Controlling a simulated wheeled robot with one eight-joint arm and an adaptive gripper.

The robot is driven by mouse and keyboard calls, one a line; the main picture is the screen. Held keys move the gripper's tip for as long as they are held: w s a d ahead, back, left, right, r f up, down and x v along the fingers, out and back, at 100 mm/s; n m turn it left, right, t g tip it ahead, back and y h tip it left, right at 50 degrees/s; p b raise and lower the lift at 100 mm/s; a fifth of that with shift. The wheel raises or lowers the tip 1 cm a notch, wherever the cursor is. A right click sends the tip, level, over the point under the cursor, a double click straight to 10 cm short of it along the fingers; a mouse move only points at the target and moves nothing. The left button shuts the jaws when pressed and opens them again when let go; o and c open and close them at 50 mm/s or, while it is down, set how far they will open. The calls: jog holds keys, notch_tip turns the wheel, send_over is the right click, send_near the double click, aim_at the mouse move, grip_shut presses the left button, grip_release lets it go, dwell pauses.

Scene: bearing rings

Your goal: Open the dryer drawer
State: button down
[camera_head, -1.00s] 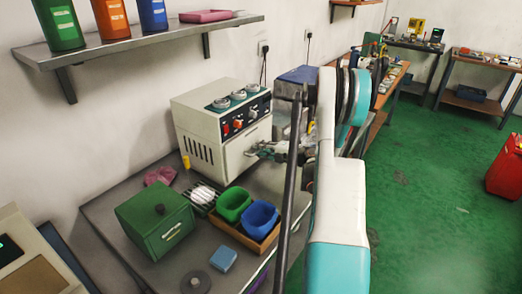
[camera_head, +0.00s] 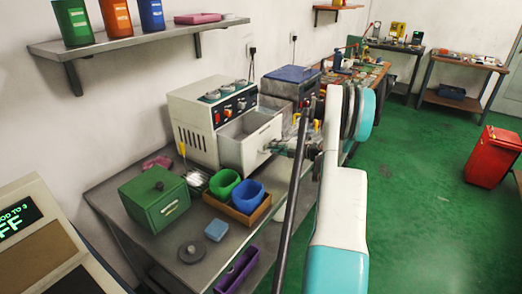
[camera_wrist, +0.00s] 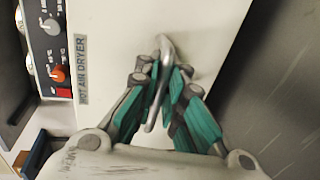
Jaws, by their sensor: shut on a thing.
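The cream hot air dryer (camera_head: 188,116) stands on the grey bench against the wall, with knobs and switches on its front panel. Its drawer (camera_head: 250,141) is pulled out toward the right, and its open top shows a grey inside. My gripper (camera_head: 284,147) is at the drawer's front, mostly side-on in the head view. In the wrist view my gripper (camera_wrist: 158,100) has its teal-padded fingers closed around the metal drawer handle (camera_wrist: 164,48). The label "HOT AIR DRYER" shows beside the handle on the drawer front (camera_wrist: 110,50).
A green box (camera_head: 153,200), a wooden tray (camera_head: 241,216) with green and blue cups, a blue block (camera_head: 216,229) and a grey disc (camera_head: 192,252) lie on the bench. A purple tray (camera_head: 237,270) is at its front edge.

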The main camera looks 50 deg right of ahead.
jog(key=f+v, duration=0.1)
jog(key=v, duration=0.6)
jog(key=shift+f, duration=0.15)
jog(key=shift+s, duration=0.1)
jog(key=c, duration=2)
grip_release()
jog(key=v, duration=1.2)
